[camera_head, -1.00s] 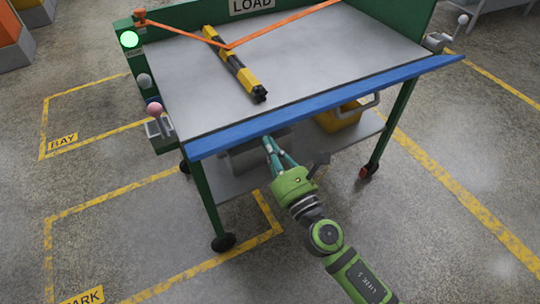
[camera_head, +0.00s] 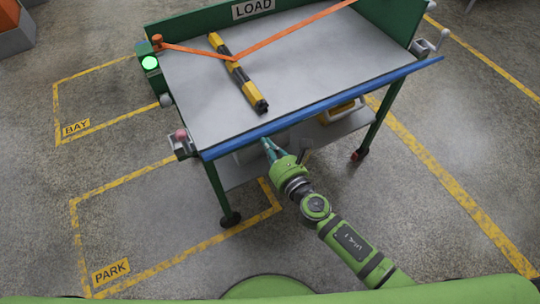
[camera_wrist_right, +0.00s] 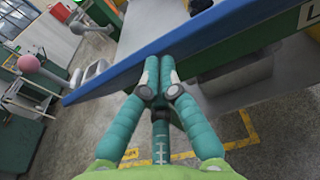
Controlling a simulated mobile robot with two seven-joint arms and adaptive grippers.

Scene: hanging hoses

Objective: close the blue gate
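The blue gate (camera_head: 322,108) is a long flat bar along the front edge of the grey-topped cart (camera_head: 300,62). It also crosses the right wrist view (camera_wrist_right: 190,45). My right gripper (camera_head: 268,146) is at the gate's lower outer side, left of its middle. My left gripper is out of view.
A yellow-and-black bar (camera_head: 238,73) lies on the cart top under an orange strap (camera_head: 290,38). A green lamp (camera_head: 149,62) glows at the left post. A yellow bin (camera_head: 335,112) is on the lower shelf. Floor around the cart is clear.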

